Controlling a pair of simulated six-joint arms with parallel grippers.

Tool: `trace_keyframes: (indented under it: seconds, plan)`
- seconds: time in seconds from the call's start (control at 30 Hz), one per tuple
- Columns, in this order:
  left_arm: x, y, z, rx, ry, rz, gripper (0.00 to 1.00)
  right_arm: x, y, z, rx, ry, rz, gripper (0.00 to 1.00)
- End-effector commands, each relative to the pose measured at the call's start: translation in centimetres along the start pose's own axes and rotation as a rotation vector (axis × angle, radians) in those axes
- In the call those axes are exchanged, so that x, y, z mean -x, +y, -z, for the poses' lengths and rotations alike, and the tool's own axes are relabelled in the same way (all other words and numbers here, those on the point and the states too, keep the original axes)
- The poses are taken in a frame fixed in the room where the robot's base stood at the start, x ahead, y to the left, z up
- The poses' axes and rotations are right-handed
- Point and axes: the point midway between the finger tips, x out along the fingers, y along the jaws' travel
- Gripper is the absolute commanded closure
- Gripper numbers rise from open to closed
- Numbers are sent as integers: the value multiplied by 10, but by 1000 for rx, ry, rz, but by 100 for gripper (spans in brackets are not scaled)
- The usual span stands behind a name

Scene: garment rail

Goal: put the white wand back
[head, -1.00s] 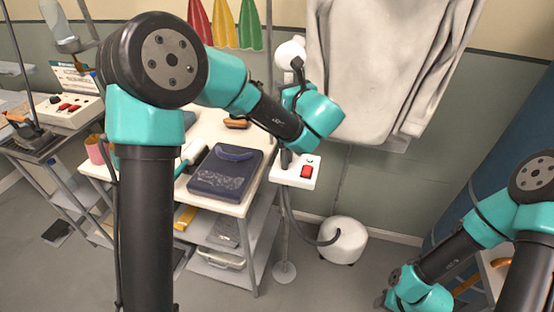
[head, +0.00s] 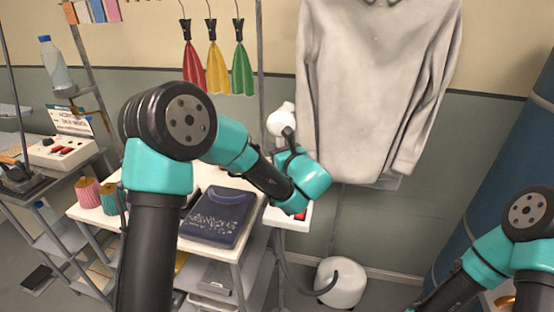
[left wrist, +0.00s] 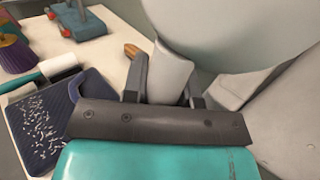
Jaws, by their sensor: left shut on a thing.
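The white wand (head: 281,120) is up beside the left edge of the grey shirt (head: 375,80), its rounded white head at the top. My left gripper (head: 288,138) is shut on it, with the fingers partly hidden behind my own wrist. My right gripper is outside the views.
A white steamer base (head: 341,282) with a grey hose stands on the floor. A table left of it holds a dark blue folded cloth (head: 217,216) and thread spools (head: 88,191). A lint roller (left wrist: 58,66) lies by the cloth. Coloured cloths (head: 216,68) hang behind.

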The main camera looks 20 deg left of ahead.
Motion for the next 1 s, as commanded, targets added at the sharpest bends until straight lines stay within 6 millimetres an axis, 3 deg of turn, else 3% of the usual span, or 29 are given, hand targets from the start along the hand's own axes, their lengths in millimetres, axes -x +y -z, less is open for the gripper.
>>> trace_keyframes:
  seconds: [0.4,0.83,0.87,1.0]
  plan:
    - [0,0,36,-1,0,-1,100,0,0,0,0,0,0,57]
    - [0,0,40,0,-1,0,100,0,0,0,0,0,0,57]
    - [0,0,40,0,0,0,71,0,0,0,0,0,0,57]
    - [0,0,40,0,0,0,57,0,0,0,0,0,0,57]
